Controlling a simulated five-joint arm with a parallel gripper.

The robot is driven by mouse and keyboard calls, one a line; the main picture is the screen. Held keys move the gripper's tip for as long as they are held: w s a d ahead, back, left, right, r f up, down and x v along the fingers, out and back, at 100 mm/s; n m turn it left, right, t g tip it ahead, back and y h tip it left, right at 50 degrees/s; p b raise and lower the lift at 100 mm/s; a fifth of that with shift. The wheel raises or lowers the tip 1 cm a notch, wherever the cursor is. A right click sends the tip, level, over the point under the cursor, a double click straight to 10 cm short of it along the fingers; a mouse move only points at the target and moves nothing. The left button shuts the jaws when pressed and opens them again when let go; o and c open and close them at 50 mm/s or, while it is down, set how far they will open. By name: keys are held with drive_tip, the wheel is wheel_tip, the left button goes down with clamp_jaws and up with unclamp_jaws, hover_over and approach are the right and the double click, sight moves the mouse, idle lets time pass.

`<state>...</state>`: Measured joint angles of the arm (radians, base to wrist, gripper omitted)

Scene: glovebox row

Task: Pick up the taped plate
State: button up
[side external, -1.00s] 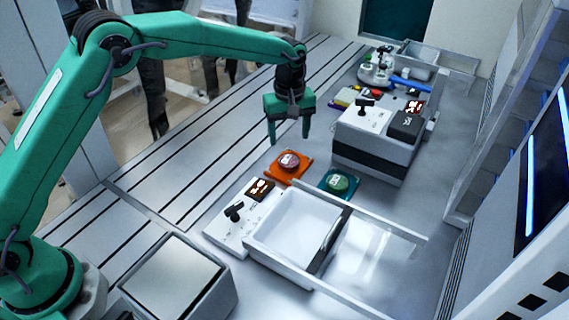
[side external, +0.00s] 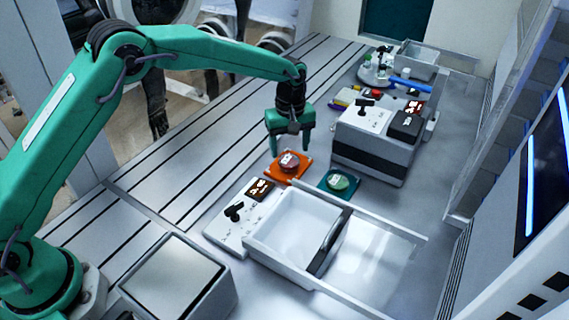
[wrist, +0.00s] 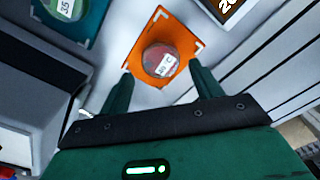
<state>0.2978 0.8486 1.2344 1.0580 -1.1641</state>
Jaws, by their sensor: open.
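A round red plate (side external: 289,162) with a white label lies on an orange square mat (side external: 279,176). In the wrist view the red plate (wrist: 153,57) lies just ahead of my fingertips, roughly centred between them. A green plate (side external: 340,182), also labelled in white, lies on a teal square mat (side external: 325,188) to its right; part of it shows at the top left of the wrist view (wrist: 64,8). I cannot tell whether either label is tape. My gripper (side external: 290,149) points down, open and empty, above the red plate, apart from it.
A white tray (side external: 256,243) and a white panel with a black knob and lit display (side external: 230,222) stand nearer the camera. A white box-shaped instrument (side external: 365,150) stands behind the green plate. The slotted bench (side external: 200,160) on the left is clear.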

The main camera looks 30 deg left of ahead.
sight(290, 161)
drive_tip(key=shift+f, duration=2.05)
drive_tip(key=c, duration=0.8)
